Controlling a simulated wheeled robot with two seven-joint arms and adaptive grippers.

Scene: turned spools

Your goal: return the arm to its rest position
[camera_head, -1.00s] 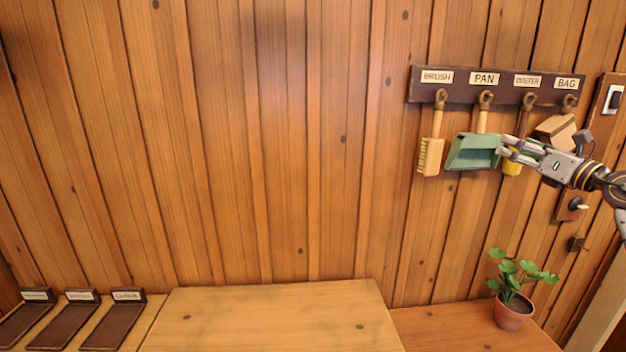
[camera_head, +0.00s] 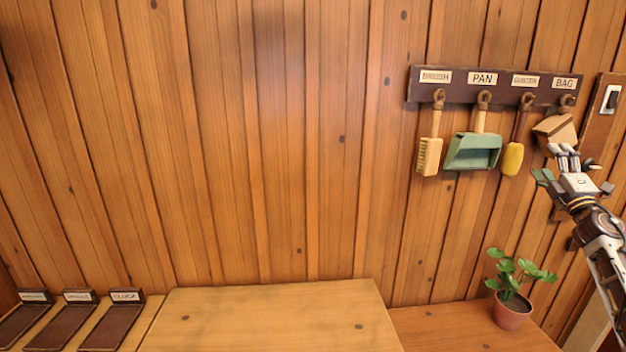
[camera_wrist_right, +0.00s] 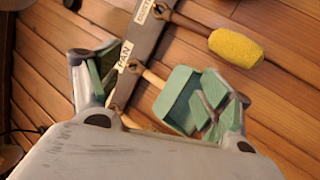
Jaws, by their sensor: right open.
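My right gripper (camera_head: 554,164) is open and empty at the right of the head view, its fingers pointing up just below the tan bag (camera_head: 556,130) and overlapping its lower edge. I cannot tell whether they touch. In the right wrist view the gripper (camera_wrist_right: 155,92) has its two green-padded fingers spread apart, with nothing held between them. My left gripper is not in view.
A labelled rack (camera_head: 500,87) on the plank wall holds a brush (camera_head: 429,155), a green pan (camera_head: 472,151), a yellow duster (camera_head: 512,159) and the bag. A potted plant (camera_head: 512,315) stands below. Dark labelled trays (camera_head: 62,327) lie at left. The middle table (camera_head: 270,315) is bare.

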